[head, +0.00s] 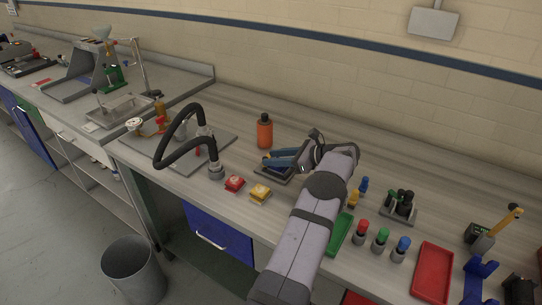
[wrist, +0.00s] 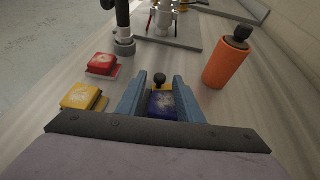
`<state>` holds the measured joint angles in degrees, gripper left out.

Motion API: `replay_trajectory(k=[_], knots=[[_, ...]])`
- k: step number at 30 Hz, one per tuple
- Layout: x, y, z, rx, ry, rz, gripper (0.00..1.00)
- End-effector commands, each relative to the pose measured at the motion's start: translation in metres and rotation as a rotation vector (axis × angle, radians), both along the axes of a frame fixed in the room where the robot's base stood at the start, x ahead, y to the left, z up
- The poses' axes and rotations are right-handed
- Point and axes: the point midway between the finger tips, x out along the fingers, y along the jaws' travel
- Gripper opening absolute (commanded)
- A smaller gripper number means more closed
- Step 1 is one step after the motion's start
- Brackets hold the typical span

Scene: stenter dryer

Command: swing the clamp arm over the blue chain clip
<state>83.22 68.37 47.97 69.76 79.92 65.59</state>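The blue chain clip (wrist: 162,104) is a blue block with a pale mark on top. It shows between my fingers in the wrist view. In the head view my gripper (head: 273,160) is low over a dark base (head: 268,176), and hides the clip and most of the clamp.
A red clip (head: 234,183) and a yellow clip (head: 260,192) lie to the left. An orange bottle (head: 265,133) stands close behind my gripper. A black hose (head: 172,138) arches farther left. Colored knobs, a green tray (head: 340,235) and a red tray (head: 432,272) are right.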

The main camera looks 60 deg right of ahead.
Motion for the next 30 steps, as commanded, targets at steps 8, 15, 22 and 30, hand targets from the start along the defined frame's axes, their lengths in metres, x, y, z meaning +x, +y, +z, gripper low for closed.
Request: replay_trajectory(k=[8, 15, 22, 30], knots=[[0.015, 0.002, -0.006, 0.000, 0.000, -0.001, 0.33], [0.016, 0.002, -0.007, -0.001, 0.000, -0.001, 0.33], [0.016, 0.002, -0.007, -0.001, 0.000, -0.001, 0.00], [0.016, -0.002, -0.008, -0.003, -0.006, 0.015, 0.00]])
